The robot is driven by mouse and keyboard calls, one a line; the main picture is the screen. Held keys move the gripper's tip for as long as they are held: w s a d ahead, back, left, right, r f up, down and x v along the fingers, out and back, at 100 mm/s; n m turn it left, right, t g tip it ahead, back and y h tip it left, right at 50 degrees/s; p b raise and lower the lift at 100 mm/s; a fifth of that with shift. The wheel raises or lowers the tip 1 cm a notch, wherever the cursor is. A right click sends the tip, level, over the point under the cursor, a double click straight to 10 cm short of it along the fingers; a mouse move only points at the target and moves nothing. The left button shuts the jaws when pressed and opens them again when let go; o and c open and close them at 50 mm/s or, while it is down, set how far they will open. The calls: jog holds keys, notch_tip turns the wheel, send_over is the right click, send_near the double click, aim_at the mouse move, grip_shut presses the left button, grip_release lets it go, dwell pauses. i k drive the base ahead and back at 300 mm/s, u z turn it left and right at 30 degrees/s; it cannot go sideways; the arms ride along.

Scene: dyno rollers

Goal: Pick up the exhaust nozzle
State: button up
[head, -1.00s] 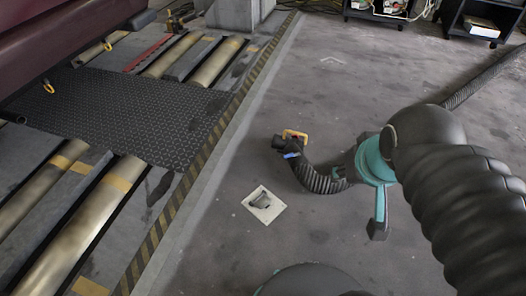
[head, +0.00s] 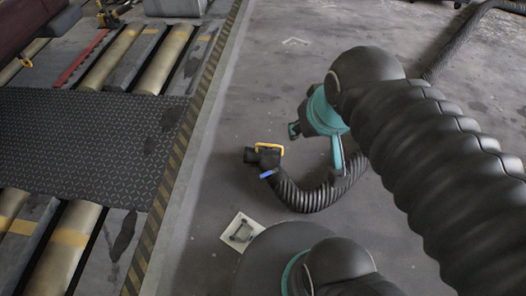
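The exhaust nozzle (head: 264,160) lies on the grey floor near the middle of the head view. It is black, with a yellow handle on its far side and a blue piece by the hose end. A ribbed black hose (head: 305,199) runs from it to the right, then passes behind my arm. My gripper (head: 315,148), teal and black, is above and to the right of the nozzle. Its two fingers are spread and nothing shows between them. It appears apart from the nozzle; its exact height is unclear.
A pale square floor plate (head: 241,231) lies below the nozzle. Yellow-black striped edging (head: 177,160) runs along the left, beside dyno rollers (head: 66,240) and a dark textured mat (head: 80,130). A vehicle (head: 25,25) stands at upper left. Floor behind the nozzle is clear.

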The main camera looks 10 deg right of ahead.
aim_at(265, 159)
jog(key=k, duration=0.5)
jog(key=z, duration=1.55)
jog(key=i, duration=1.65)
jog(key=u, duration=2.2)
